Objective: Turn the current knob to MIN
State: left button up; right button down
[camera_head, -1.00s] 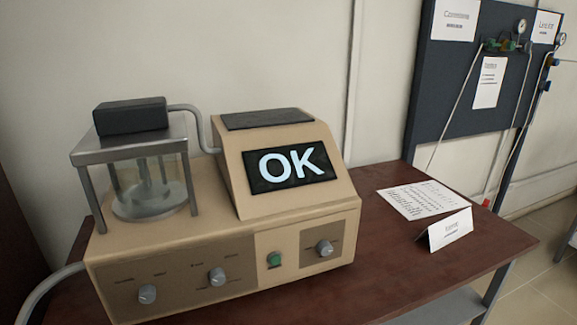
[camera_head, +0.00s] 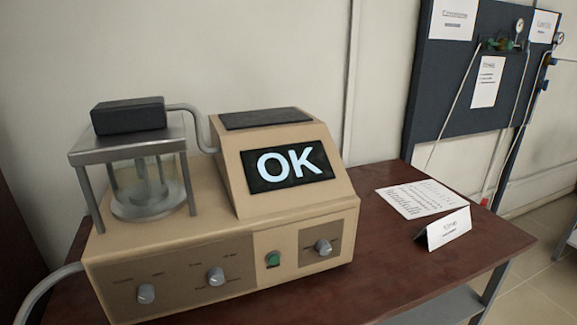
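A beige bench device stands on a dark red-brown table, with a screen (camera_head: 289,166) on its sloped face reading "OK". Its front panel carries three grey knobs: a left knob (camera_head: 146,294), a middle knob (camera_head: 216,277) and a right knob (camera_head: 323,247). A green button (camera_head: 273,259) sits between the middle and right knobs. The labels around the knobs are too small to read, so I cannot tell which one is the current knob or where it points. Neither of my grippers is in view.
A glass vessel (camera_head: 146,190) under a metal stand with a black block is on the device's left. A printed sheet (camera_head: 416,199) and a folded card (camera_head: 443,230) lie on the table's right. A dark board (camera_head: 455,85) with gauges stands behind.

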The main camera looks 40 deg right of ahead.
aim_at(323, 248)
jog(key=z, duration=1.35)
jog(key=k+l, duration=0.15)
jog(key=i+j, duration=0.15)
